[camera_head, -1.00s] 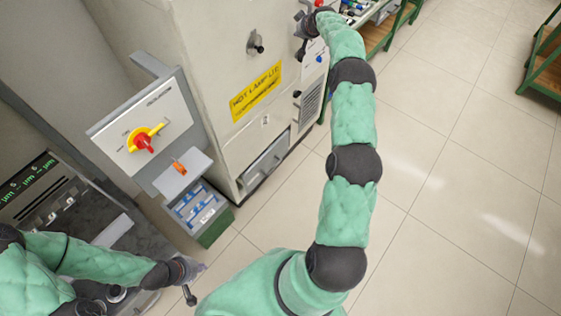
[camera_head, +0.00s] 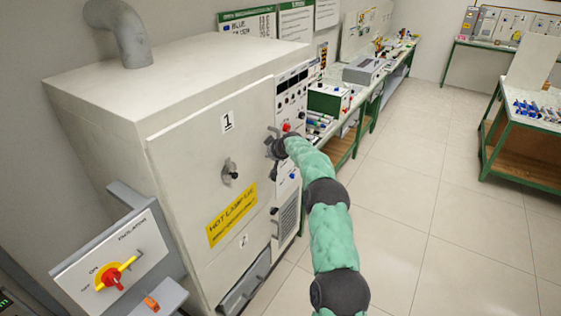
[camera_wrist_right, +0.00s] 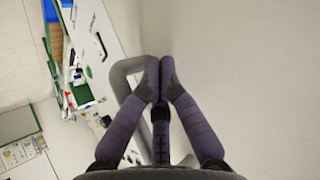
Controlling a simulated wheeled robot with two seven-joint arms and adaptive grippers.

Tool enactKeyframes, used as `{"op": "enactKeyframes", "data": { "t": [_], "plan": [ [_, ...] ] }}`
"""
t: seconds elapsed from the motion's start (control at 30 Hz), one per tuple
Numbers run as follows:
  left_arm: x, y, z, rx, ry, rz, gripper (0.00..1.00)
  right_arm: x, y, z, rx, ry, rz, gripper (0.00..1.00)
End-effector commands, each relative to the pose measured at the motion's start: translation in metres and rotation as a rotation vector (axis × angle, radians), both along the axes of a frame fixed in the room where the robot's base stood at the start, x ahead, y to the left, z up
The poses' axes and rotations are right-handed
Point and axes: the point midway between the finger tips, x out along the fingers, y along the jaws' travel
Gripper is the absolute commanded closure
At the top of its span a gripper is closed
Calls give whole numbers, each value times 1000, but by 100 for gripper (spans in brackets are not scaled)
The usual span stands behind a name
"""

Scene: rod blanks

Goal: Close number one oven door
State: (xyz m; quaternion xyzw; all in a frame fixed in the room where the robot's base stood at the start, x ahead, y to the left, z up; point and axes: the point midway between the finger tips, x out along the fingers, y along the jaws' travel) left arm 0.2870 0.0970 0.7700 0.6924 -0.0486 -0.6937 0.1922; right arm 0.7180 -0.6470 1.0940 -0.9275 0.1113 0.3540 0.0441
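The number one oven door (camera_head: 190,160) is the cream front panel marked 1, with a dark knob and a yellow label. It stands at or close to its frame; I cannot tell if it is fully flush. My right gripper (camera_head: 273,146) is at the door's right edge, beside the control panel. In the right wrist view its two purple fingers (camera_wrist_right: 153,80) meet at the tips, shut. A grey bent bar (camera_wrist_right: 122,76), apparently a handle, runs beside and behind the fingers. I see nothing clearly clamped between them. My left gripper is out of view.
A grey isolator box (camera_head: 120,260) with a red and yellow switch stands left of the oven. The control panel (camera_head: 291,110) is right of the door. Benches with equipment (camera_head: 372,70) run behind. Open tiled floor (camera_head: 430,200) lies to the right.

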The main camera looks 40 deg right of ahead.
Motion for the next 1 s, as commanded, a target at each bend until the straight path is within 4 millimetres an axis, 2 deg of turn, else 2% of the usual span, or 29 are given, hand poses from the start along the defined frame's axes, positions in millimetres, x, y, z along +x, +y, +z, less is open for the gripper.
{"op": "enactKeyframes", "data": {
  "t": [0.03, 0.6, 0.8, 1.0],
  "plan": [
    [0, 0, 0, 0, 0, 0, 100, -4, 1, 8, -2, -5, -1, 100],
    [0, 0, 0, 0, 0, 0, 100, -63, 11, 52, 1, 5, -4, 100],
    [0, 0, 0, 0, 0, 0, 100, -77, 14, 64, 0, 6, -3, 100],
    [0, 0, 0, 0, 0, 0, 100, -82, 15, 67, 1, 7, -2, 100]
  ]
}}
